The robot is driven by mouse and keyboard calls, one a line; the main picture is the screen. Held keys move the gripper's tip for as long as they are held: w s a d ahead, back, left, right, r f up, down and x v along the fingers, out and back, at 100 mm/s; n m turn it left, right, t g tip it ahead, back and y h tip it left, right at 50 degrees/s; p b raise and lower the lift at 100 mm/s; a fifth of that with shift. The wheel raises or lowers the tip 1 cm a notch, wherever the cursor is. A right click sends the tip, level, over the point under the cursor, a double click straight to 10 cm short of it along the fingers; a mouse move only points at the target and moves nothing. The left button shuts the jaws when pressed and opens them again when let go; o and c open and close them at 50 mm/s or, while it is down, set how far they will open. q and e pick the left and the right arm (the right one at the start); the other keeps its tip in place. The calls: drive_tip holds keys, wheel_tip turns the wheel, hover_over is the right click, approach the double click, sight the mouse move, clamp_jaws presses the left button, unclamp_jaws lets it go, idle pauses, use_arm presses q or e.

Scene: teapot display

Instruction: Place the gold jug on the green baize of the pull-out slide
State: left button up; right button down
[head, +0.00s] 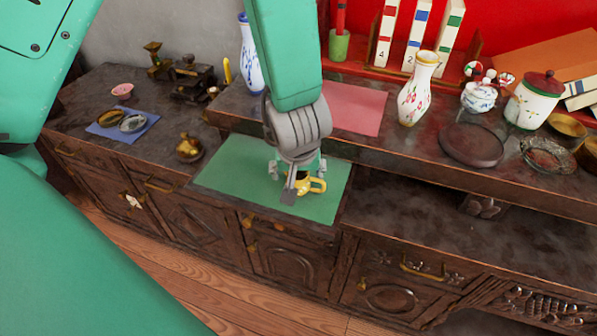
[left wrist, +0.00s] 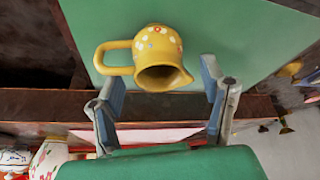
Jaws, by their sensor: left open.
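The gold jug (head: 317,185), yellow with pale flower spots and a looped handle, is on the green baize (head: 236,170) of the slide. In the left wrist view the jug (left wrist: 155,43) shows its open spout towards me and its handle at left. My left gripper (head: 297,182) is over the jug, partly hiding it. In the left wrist view its open fingers (left wrist: 163,82) lie either side of the jug's spout end, with gaps; they are not closed on it. The baize (left wrist: 235,30) shows behind the jug. My right gripper is not in view.
A brass pot (head: 189,149) stands left of the baize. The raised shelf behind holds a pink mat (head: 355,108), a flowered vase (head: 417,92), a dark round tray (head: 472,144) and a lidded jar (head: 535,100). The lower counter at right is bare.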

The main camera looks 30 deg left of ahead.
use_arm(q)
drive_tip(key=p+v, duration=0.3)
drive_tip(key=v, duration=0.5)
drive_tip(key=shift+s, duration=0.1)
